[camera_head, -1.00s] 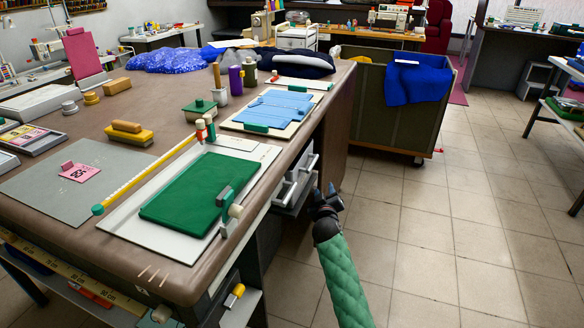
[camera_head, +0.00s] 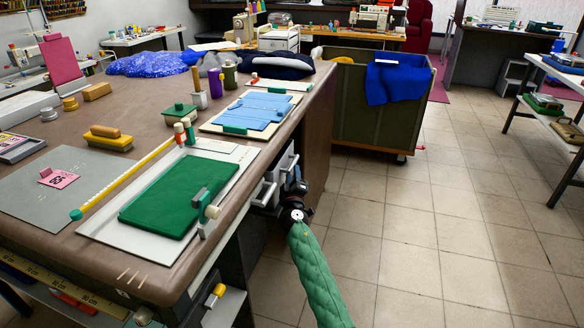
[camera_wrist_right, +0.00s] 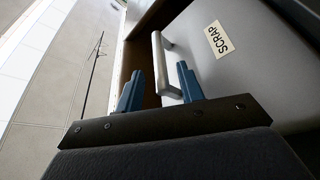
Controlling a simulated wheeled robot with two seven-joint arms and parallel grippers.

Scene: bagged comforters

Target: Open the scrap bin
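The scrap bin (camera_wrist_right: 235,70) has a grey front with a "SCRAP" label in the right wrist view. Its pale bar handle (camera_wrist_right: 158,62) stands out from the front at the left. My right gripper (camera_wrist_right: 158,85) is open, its two blue fingers apart, with the handle's near end showing between the fingertips; contact cannot be told. In the head view my right gripper (camera_head: 295,187) is at the table's right side, close to the grey fronts with handles, and partly hides them. My left gripper is not in view.
The brown worktable (camera_head: 150,262) fills the left, with a green mat (camera_head: 180,195) and blue folded cloth (camera_head: 258,110) on it. A wheeled cart (camera_head: 350,110) with a blue cloth stands behind. The tiled floor (camera_head: 430,220) to the right is clear.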

